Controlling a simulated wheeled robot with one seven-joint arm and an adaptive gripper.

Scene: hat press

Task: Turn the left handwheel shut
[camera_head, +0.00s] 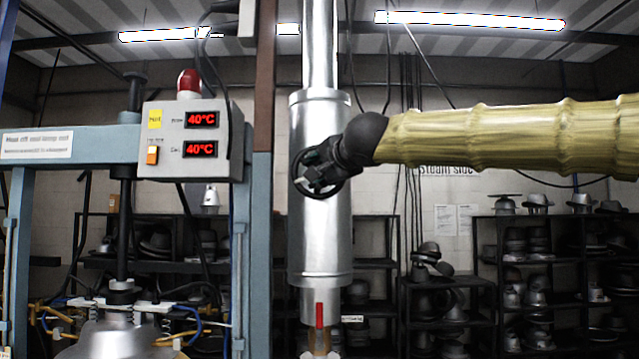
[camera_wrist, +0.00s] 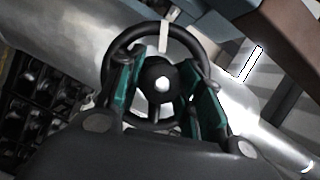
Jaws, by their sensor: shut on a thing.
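A black handwheel (camera_head: 295,172) is mounted on the front of the shiny vertical metal cylinder (camera_head: 320,245) in the head view. It is the only handwheel I can make out. In the wrist view the handwheel (camera_wrist: 140,29) shows as a dark ring around a round hub with a light centre. My gripper (camera_head: 317,178) reaches in from the right and is at the wheel. In the wrist view my gripper (camera_wrist: 159,82) has its green-padded fingers on either side of the hub, inside the ring, shut on the wheel. The exact contact points are partly hidden.
Left of the cylinder stand a blue press frame (camera_head: 255,260) and a grey control box (camera_head: 185,140) reading 40°C twice, with a red lamp on top. A red-handled valve (camera_head: 319,314) sits below the cylinder. Shelves of hats (camera_head: 530,260) line the back wall.

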